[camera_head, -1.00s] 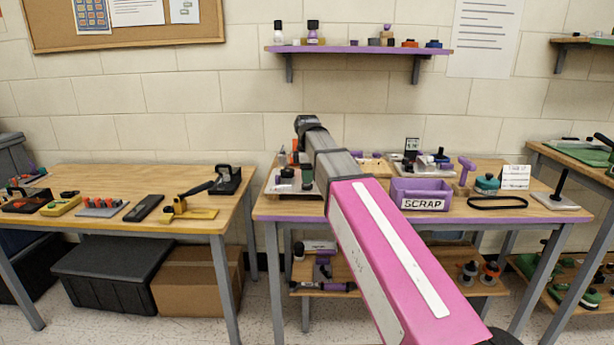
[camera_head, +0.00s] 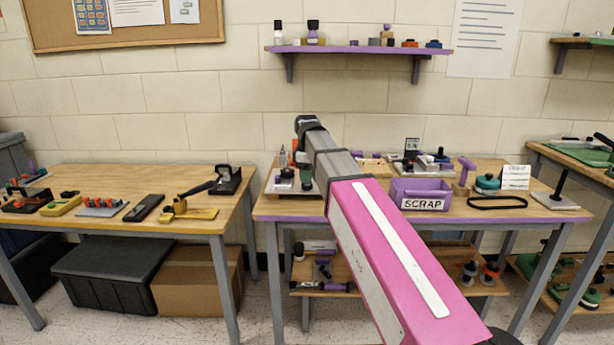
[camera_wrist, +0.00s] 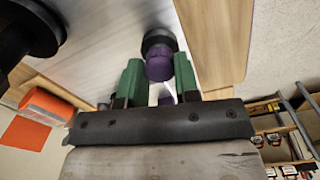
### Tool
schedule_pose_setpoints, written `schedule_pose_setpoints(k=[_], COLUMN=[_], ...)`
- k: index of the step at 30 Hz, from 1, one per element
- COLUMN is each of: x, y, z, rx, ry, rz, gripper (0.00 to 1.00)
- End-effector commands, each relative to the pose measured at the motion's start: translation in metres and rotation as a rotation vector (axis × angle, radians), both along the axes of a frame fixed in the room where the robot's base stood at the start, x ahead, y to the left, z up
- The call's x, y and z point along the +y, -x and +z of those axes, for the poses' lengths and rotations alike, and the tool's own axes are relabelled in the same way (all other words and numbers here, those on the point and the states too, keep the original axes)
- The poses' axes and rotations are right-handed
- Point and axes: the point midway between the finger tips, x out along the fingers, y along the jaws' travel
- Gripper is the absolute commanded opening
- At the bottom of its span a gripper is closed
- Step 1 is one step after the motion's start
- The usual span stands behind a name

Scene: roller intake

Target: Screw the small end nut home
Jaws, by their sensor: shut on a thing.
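In the wrist view my gripper (camera_wrist: 158,66) has its two green fingers on either side of a small purple piece (camera_wrist: 159,69), which I take to be the end nut, and is shut on it. The purple piece sits against a dark round collar (camera_wrist: 158,40) over a pale grey plate (camera_wrist: 98,48). How far the nut is threaded on cannot be told. In the head view the gripper shows only as a bit of green at the left end of the middle bench, mostly hidden by my arm.
A dark round part (camera_wrist: 28,32) stands close by at the upper left of the wrist view, beside an orange block (camera_wrist: 48,104). On the middle bench are a purple SCRAP bin (camera_head: 421,188) and a black belt loop (camera_head: 497,203). A purple shelf (camera_head: 360,50) hangs above.

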Motion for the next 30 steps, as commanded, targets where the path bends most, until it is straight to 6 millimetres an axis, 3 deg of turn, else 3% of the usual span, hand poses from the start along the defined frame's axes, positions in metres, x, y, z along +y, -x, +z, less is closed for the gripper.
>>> schedule_pose_setpoints(k=[9, 30], x=[0.0, -0.0001], y=[0.0, -0.0001], z=[-0.0001, -0.0002], rx=[0.0, 0.0], ry=[0.0, 0.0], rz=[-0.155, -0.322], gripper=[0.0, 0.0])
